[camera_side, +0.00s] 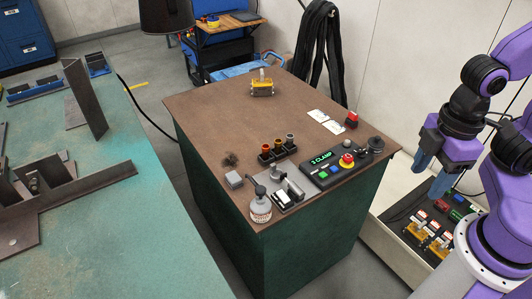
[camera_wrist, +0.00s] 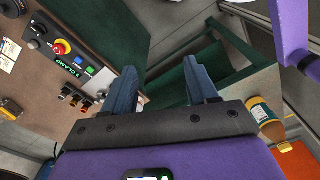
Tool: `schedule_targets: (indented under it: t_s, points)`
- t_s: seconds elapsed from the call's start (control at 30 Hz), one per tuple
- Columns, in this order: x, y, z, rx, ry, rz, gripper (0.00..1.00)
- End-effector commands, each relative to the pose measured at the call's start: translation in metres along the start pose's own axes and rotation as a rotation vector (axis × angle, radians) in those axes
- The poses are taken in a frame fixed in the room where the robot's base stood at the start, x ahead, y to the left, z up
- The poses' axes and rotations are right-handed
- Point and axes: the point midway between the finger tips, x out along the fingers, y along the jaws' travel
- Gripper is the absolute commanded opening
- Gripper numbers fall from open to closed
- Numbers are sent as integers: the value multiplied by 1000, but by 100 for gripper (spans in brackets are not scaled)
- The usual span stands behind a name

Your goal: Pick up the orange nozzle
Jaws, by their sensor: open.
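A small dark rack (camera_side: 278,154) on the brown bench top holds three short upright nozzles in a row. The left one looks orange (camera_side: 265,148), the middle one a darker orange-brown (camera_side: 277,144), and the right one grey (camera_side: 289,138). They are small, so I cannot tell surely which is the orange nozzle. The wrist view shows the row small at the left (camera_wrist: 74,99). My gripper (camera_side: 430,184) is open and empty, well to the right of the bench in the side view. In the wrist view its two blue fingers are apart (camera_wrist: 160,70), with nothing between them.
A control box (camera_side: 335,168) with a red button stands right of the rack. A yellow item (camera_side: 262,83) stands far back. The bench top's back left is mostly clear.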

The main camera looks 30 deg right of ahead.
Motion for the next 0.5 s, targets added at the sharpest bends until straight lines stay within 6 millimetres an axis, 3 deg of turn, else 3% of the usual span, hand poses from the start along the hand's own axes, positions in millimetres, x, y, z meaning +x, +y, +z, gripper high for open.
schedule_targets:
  t_s: [0.17, 0.5]
  points:
    - [1, 25, -32, -63, -53, 64, 58]
    - [16, 118, -135, -290, -279, 269, 58]
